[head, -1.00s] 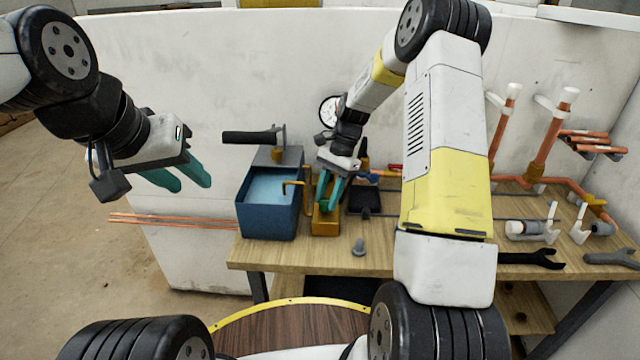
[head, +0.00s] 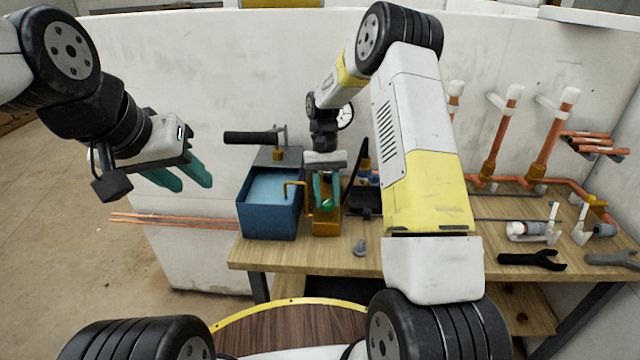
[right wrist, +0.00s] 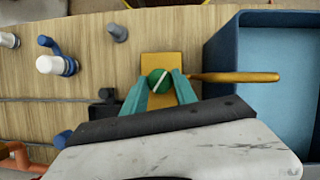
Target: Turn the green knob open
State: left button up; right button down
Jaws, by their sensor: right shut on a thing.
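The green knob (right wrist: 157,82) is round with a white stripe across its top. It sits on an orange-brown block (right wrist: 176,64) on the workbench, and a brass spout (right wrist: 235,77) runs from the block over a blue basin. In the head view the knob (head: 327,204) shows between the teal fingers of my right gripper (head: 328,190). In the right wrist view my right gripper (right wrist: 159,92) is shut on the knob, one finger on each side. In that view the stripe is slanted. My left gripper (head: 184,178) hangs empty at the left, its teal fingers apart, away from the bench.
The blue basin (head: 269,222) of water stands left of the block. A grey bolt-like piece (head: 360,247) lies near the bench's front edge. Copper pipes (head: 546,133), dark wrenches (head: 532,260) and white fittings (head: 530,232) are at the right. Copper rods (head: 170,220) stick out at the left.

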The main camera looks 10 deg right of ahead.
jog(key=n+h, duration=0.1)
jog(key=n, duration=0.2)
jog(key=n+h, duration=0.1)
jog(key=n, duration=0.2)
jog(key=shift+a+n+t+h, duration=0.2)
jog(key=shift+n+t+h, duration=0.1)
jog(key=shift+t, duration=0.1)
dwell(0.4)
jog(key=c, duration=1)
grip_release()
jog(key=v, duration=0.7)
jog(key=shift+r, duration=0.4)
jog(key=shift+a, duration=0.1)
